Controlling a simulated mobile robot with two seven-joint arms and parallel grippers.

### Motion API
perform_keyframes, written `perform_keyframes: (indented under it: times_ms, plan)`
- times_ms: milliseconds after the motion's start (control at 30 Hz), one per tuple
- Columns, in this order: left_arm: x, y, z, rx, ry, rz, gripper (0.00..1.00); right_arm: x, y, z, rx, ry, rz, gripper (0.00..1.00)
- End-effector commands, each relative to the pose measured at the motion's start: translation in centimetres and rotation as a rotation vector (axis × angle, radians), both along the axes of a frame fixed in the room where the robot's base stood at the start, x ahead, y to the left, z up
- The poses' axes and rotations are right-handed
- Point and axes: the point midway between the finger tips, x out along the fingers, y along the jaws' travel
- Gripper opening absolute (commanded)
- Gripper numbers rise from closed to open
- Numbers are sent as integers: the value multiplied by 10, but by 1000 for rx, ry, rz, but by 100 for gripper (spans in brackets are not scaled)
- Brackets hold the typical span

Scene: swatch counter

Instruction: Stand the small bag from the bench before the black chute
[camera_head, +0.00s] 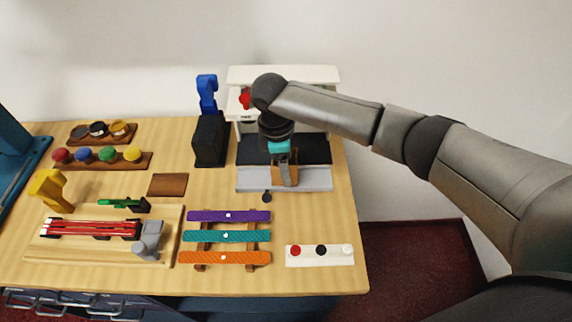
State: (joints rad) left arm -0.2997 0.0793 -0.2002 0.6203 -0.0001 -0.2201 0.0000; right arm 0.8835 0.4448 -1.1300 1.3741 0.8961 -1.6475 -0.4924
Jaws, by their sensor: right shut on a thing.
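My right gripper (285,180) points down over the pale grey base (315,180) of a white-topped machine (310,74). It is shut on a small brownish thing, mostly hidden by the fingers; I cannot tell what it is. A teal band shows just above the fingers. I cannot make out a bag anywhere on the bench (330,230). No thing is clearly a black chute; a black box-like stand (209,140) with a blue upright part (207,92) is left of the machine. My left gripper is not in view.
Purple (205,216), teal (205,237) and orange (205,259) strips lie across brown rails in front. A white plate with coloured dots (308,256) is at front right. Several coloured knobs (108,154) and a clamp board (60,255) are at left. My right arm spans the right side.

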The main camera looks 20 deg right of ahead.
Motion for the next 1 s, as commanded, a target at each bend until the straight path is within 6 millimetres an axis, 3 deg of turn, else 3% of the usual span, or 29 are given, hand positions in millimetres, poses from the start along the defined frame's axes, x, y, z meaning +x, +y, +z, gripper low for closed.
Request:
perform_keyframes:
  times_ms: [400, 433, 733, 1000]
  plan:
    - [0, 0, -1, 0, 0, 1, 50, 0, 0, -6, -1, 0, 0, 10]
    - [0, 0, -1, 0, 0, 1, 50, 0, 0, -6, -1, 0, 0, 62]
    - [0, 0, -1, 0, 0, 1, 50, 0, 0, -5, 0, 0, 0, 96]
    - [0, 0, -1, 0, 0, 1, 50, 0, 0, -4, 0, 0, 0, 96]
